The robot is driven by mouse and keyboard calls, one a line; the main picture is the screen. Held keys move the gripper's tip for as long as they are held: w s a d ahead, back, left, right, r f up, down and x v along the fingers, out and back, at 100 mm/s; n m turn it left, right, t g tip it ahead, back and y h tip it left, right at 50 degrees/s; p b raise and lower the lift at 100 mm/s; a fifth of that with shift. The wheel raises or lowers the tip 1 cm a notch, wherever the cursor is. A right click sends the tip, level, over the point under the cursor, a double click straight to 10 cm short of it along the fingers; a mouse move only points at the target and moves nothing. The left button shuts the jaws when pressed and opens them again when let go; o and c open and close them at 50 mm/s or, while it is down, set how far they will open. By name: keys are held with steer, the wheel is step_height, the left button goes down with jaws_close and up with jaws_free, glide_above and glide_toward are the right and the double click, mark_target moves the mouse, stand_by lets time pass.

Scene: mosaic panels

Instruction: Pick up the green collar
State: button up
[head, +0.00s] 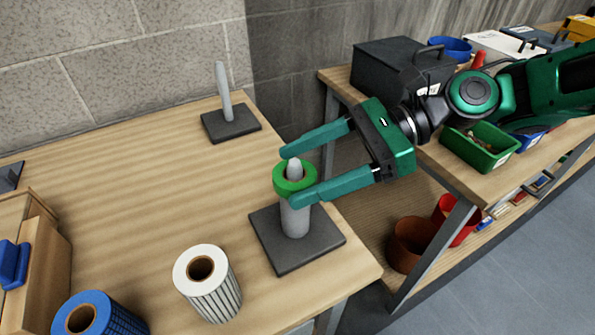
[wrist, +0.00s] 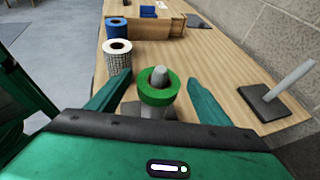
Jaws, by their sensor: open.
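The green collar (head: 282,184) is a ring around the upper part of a grey post on a dark square base (head: 312,252), near the table's right edge. The grey tip (head: 293,167) of the post shows through its hole. In the wrist view the collar (wrist: 151,95) is upright on the post, midway between the fingers. My gripper (head: 290,176) is open, with one finger on each side of the collar. In the wrist view there is a gap between the collar and each finger of my gripper (wrist: 158,88). In the head view the near finger overlaps the collar's lower edge.
An empty grey post (head: 224,90) on a dark base stands behind. A white striped roll (head: 221,290) and a blue roll (head: 112,317) stand at the front left, by a wooden box (head: 45,250). A shelf with a green bin (head: 474,158) and a black case (head: 392,72) is right.

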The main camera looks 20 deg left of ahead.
steer(key=c, duration=1.1)
